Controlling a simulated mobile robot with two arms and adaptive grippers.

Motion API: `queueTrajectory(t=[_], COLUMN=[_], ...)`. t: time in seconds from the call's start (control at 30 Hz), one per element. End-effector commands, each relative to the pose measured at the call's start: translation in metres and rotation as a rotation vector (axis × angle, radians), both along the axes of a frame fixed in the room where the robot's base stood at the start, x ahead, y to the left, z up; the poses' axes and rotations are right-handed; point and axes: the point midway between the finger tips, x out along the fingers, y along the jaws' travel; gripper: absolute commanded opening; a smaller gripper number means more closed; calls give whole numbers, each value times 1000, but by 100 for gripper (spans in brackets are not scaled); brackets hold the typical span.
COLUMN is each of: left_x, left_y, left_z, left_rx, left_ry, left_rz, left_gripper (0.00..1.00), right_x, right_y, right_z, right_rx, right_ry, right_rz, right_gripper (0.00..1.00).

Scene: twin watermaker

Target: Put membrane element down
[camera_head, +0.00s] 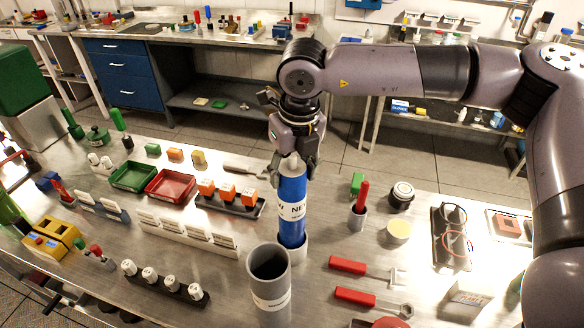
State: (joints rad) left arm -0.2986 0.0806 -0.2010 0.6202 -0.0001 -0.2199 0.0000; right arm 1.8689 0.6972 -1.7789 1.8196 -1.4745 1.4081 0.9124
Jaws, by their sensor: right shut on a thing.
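The membrane element (291,215) is a blue cylinder with a white band lettered "NE…" and a pale grey top. It is upright near the middle of the metal bench. My right gripper (291,158) comes from above and is shut on its top end. The element's lower end is at a short light grey round holder (300,251); whether it rests in it, I cannot tell. A wide grey open tube (269,275) with a white label stands just in front and partly overlaps that holder in view. My left gripper is not in view.
Orange blocks in a black rack (229,199) stand left of the element, with green (133,176) and red (171,184) trays beyond. Red-handled tools (362,268) lie to the right. A cup with a red-handled tool (358,217) stands behind them.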

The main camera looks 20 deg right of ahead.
Motion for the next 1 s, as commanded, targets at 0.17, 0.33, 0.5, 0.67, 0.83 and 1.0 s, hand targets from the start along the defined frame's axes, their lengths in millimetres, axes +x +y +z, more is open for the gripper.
queueTrajectory(t=[0.17, 0.33, 0.5, 0.67, 0.83, 1.0], left_x=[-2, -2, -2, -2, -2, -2], left_y=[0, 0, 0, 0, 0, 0], left_z=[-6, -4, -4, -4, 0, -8], left_rx=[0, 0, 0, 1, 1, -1], left_ry=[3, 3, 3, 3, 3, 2], left_rz=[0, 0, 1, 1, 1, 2], left_gripper=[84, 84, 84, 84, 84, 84], right_x=[1, 0, 0, 0, 0, -2], right_y=[0, 0, 0, 0, 0, 0], right_z=[-3, -2, -2, -2, 1, 20], right_rx=[2, 0, 0, 0, 0, 1], right_ry=[-3, 0, 0, 0, 0, -5], right_rz=[0, 0, 0, 0, 0, 0], right_gripper=[17, 60, 70, 70, 70, 70])
